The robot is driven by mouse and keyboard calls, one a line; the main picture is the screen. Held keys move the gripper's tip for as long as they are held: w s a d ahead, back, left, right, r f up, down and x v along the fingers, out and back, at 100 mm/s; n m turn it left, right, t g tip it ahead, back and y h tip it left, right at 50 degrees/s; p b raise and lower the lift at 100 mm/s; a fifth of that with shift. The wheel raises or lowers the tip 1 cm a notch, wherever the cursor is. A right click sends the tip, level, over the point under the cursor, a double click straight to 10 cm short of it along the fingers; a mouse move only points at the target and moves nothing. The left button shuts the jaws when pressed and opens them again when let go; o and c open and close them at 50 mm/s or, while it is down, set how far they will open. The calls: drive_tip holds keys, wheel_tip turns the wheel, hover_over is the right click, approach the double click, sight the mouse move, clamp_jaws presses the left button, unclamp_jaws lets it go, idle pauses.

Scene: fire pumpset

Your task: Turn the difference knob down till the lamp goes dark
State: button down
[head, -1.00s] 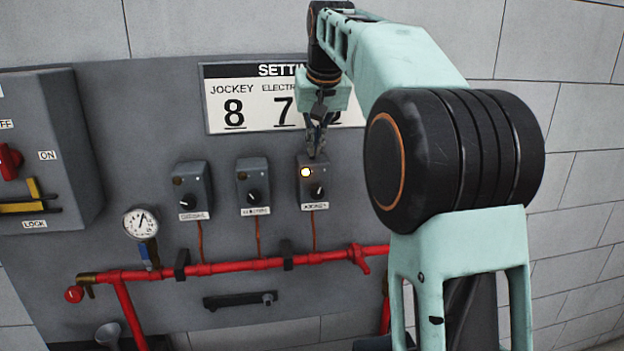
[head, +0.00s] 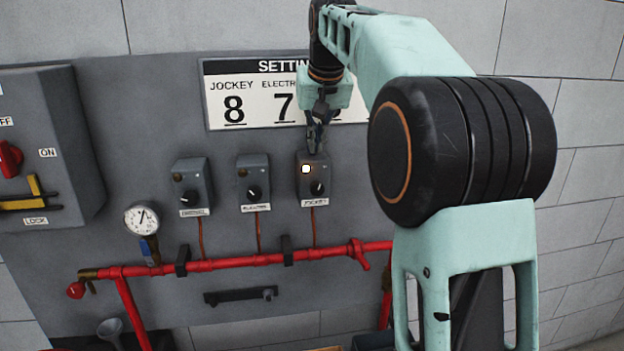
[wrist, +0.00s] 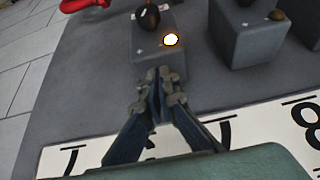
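The jockey control box (head: 313,182) on the grey panel has a lit lamp (head: 306,169) and a black knob (head: 317,188) with a white pointer. In the wrist view the lamp (wrist: 171,40) glows bright, and the knob (wrist: 149,17) is just beyond it. Which control is the difference knob is not labelled legibly. My gripper (head: 316,150) points down at the top edge of the jockey box. In the wrist view its fingertips (wrist: 159,76) are close together before the box, with nothing visible between them. Contact with the box cannot be told.
The electric box (head: 253,184) and diesel box (head: 191,188) stand to the left, lamps dark. A settings sign (head: 240,105) is behind my gripper. A red pipe (head: 230,263) runs below, with a pressure gauge (head: 141,218) at left. A switch cabinet (head: 60,130) juts out far left.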

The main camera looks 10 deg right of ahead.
drive_tip(key=shift+s+d, duration=0.15)
drive_tip(key=shift+s, duration=0.1)
wheel_tip(320, 180, up, 6)
drive_tip(key=shift+f+p, duration=0.1)
drive_tip(key=shift+p, duration=0.55)
drive_tip(key=shift+s+a+r, duration=0.1)
drive_tip(key=shift+a+r, duration=0.25)
drive_tip(key=shift+r, duration=0.15)
wheel_tip(320, 180, down, 7)
drive_tip(key=b, duration=0.5)
drive_tip(key=shift+w+p, duration=0.5)
drive_tip(key=shift+p, duration=0.05)
idle(1.1)
